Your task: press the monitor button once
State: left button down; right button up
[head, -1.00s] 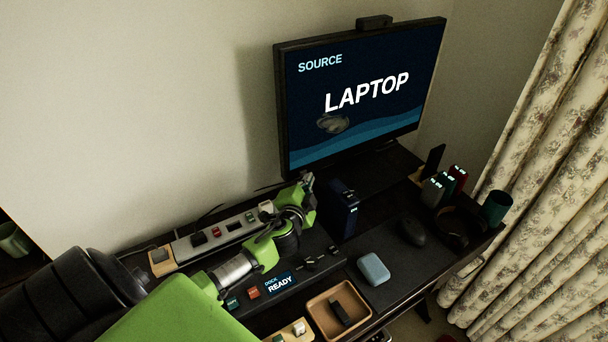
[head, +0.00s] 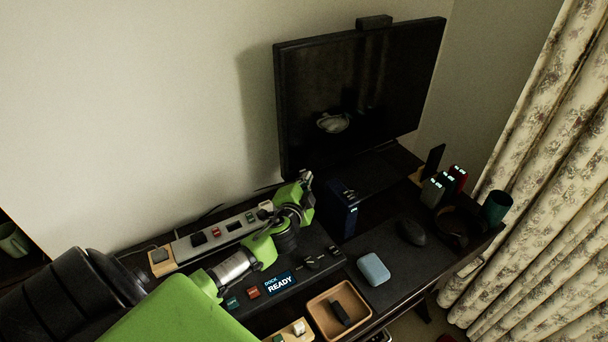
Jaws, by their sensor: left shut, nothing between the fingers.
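The monitor (head: 375,85) stands at the back of the desk and its screen is dark, with only a faint reflection on it. I cannot make out its button. My left arm reaches in from the lower left, and my left gripper (head: 306,180) is shut and empty at the monitor's lower left corner. Whether its tips touch the monitor I cannot tell. My right gripper is out of view.
A power strip (head: 208,240) and a dock reading "READY" (head: 280,284) lie beside my left arm. A dark blue box (head: 340,212) stands just right of the gripper. A wooden tray (head: 313,308), light blue case (head: 373,269) and mouse (head: 411,232) are in front.

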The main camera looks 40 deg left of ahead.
pick_arm(q)
jog(key=shift+s+d, duration=0.35)
jog(key=shift+d, duration=0.4)
jog(key=shift+s+d, duration=0.3)
jog(key=shift+d, duration=0.5)
jog(key=shift+s+d, duration=0.35)
jog(key=shift+d, duration=0.4)
jog(key=shift+s+d, duration=0.3)
jog(key=shift+d, duration=0.5)
jog(key=shift+f, duration=0.1)
